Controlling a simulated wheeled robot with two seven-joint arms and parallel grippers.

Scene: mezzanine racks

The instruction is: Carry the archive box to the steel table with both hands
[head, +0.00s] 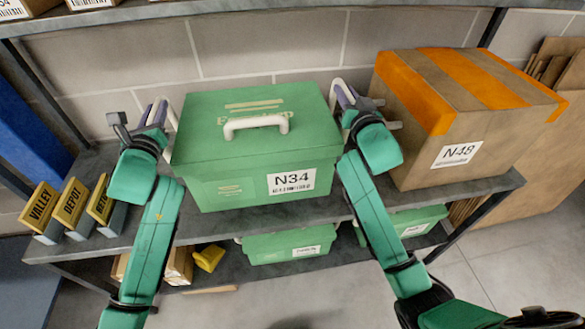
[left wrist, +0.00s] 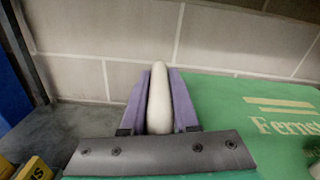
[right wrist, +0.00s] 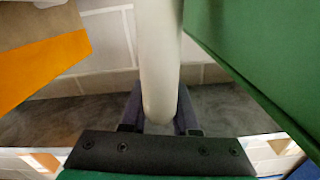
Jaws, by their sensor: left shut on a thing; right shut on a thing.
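The green archive box (head: 254,155), labelled N34, sits on the middle shelf of the rack, with a white handle on its lid and a white handle at each side. My left gripper (head: 158,113) is shut on the box's left side handle, and the white handle (left wrist: 159,98) shows between its fingers in the left wrist view. My right gripper (head: 346,100) is shut on the right side handle, and the white handle (right wrist: 159,60) stands between its fingers in the right wrist view. The box looks level; whether it touches the shelf is hard to tell. The steel table is not identifiable.
A cardboard box (head: 463,120) with orange tape, labelled N48, stands close to the right of my right gripper. Green boxes (head: 290,244) sit on the lower shelf. An upper shelf (head: 260,8) runs above.

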